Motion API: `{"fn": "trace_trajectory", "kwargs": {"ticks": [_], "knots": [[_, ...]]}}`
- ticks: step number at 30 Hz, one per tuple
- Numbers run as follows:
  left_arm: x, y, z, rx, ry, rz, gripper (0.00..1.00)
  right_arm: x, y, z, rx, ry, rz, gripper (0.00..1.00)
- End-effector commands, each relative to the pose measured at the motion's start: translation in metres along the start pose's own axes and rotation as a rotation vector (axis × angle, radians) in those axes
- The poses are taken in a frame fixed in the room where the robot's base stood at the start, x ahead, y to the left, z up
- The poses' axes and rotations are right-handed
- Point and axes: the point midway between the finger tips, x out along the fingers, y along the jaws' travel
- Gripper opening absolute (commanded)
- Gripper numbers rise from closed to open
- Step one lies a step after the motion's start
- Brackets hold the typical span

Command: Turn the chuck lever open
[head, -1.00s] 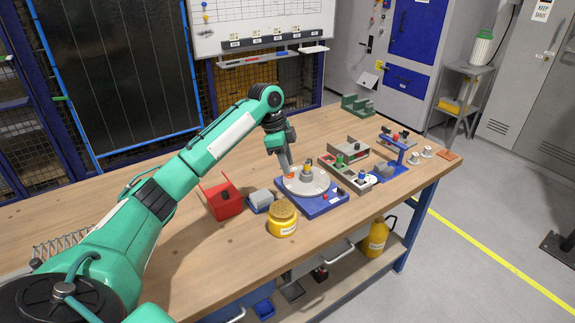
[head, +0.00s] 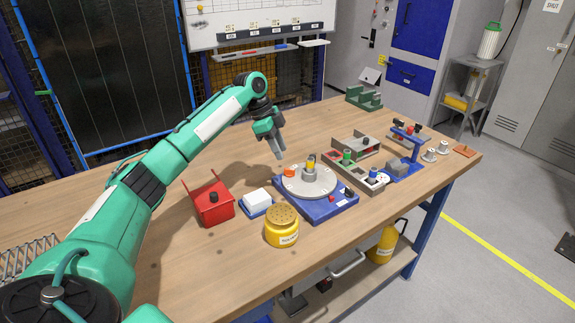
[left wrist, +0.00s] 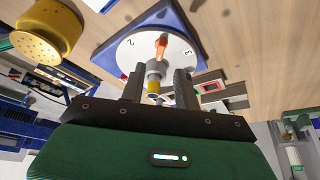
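The rotary jig has a blue base (head: 335,206) and a round pale plate (head: 318,189). A grey chuck (head: 309,173) stands at the plate's middle, with a yellow piece (head: 310,163) in it. The orange chuck lever (head: 289,172) lies at the plate's left side; in the left wrist view the lever (left wrist: 161,46) points outward from the chuck between the numbers 2 and 3. My left gripper (head: 280,156) hangs above and behind the lever, apart from it. My right gripper is not in view.
A red open bin (head: 213,207), a white block in a blue tray (head: 257,201) and a yellow-lidded jar (head: 282,226) stand left and in front of the jig. Grey trays with parts (head: 352,172) and a blue stand (head: 410,150) are at its right. The wood behind my gripper is clear.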

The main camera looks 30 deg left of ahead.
Motion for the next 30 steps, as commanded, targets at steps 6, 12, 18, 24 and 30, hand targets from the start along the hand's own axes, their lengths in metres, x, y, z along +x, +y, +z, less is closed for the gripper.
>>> {"fn": "trace_trajectory", "kwargs": {"ticks": [6, 12, 18, 24, 30], "knots": [[0.042, 0.001, 0.001, -0.001, -0.001, 0.003, 0.32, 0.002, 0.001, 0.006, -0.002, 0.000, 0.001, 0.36], [0.063, 0.001, 0.000, 0.001, 0.000, 0.002, 0.32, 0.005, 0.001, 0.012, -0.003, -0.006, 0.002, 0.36], [0.068, 0.000, 0.000, 0.000, 0.000, 0.000, 0.32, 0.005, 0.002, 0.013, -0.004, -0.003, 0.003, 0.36], [0.068, 0.000, 0.000, 0.000, 0.000, 0.000, 0.24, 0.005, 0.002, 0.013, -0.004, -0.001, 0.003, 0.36], [0.067, 0.000, 0.000, 0.000, 0.000, 0.000, 0.00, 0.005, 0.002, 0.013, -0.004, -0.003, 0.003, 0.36]]}}
